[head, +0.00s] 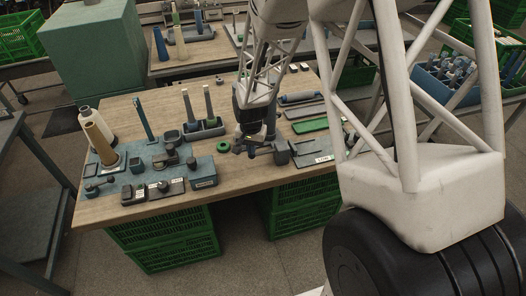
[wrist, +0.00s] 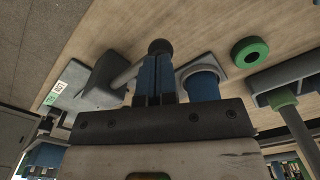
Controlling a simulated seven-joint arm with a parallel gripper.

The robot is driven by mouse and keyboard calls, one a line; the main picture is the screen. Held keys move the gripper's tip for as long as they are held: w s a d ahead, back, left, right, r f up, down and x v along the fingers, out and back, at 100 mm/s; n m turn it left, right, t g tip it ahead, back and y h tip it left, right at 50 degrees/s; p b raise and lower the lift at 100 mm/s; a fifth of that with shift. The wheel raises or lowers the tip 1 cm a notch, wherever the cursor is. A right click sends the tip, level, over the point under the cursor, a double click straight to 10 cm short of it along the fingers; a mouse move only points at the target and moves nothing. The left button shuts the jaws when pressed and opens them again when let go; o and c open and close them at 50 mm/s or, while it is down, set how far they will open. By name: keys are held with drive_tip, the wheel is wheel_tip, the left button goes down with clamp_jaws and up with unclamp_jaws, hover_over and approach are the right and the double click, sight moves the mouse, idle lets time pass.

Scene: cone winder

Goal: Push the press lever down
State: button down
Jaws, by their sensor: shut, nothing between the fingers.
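The press stands near the right front of the wooden table, with a dark grey body (head: 282,153) on a base plate with a white label (head: 322,159). In the wrist view, the press body (wrist: 104,82) is left of my gripper, and its grey lever arm (wrist: 127,76) reaches toward the fingers. A dark round knob (wrist: 160,46) shows just past the fingertips, apparently the lever's end. My gripper (wrist: 158,68) is shut and empty, close to the knob; contact cannot be told. In the head view my gripper (head: 251,139) points down beside the press, partly hiding the lever.
A blue cylinder (wrist: 203,84) on a plate stands right of my fingers. A green ring (head: 224,146) lies left on the table. Grey fixtures, posts and cones (head: 100,142) fill the left side. Trays (head: 310,125) lie behind the press. Green crates (head: 165,240) stand below.

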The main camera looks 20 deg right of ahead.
drive_tip(key=shift+f, duration=1.25)
idle(2.0)
drive_tip(key=shift+r, duration=4.5)
drive_tip(key=s+r+n+t, duration=0.1)
drive_tip(key=s+r+n, duration=0.2)
drive_tip(key=s+r, duration=1.2)
drive_tip(key=s+r+n, duration=0.1)
drive_tip(key=s+r, duration=0.3)
drive_tip(key=s, duration=0.4)
drive_tip(key=s+d+r+n+t, duration=0.1)
drive_tip(key=s+r, duration=0.3)
drive_tip(key=s, duration=0.5)
drive_tip(key=shift+d+r+n+t, duration=0.2)
drive_tip(key=shift+n+t, duration=0.1)
drive_tip(key=shift+n, duration=0.1)
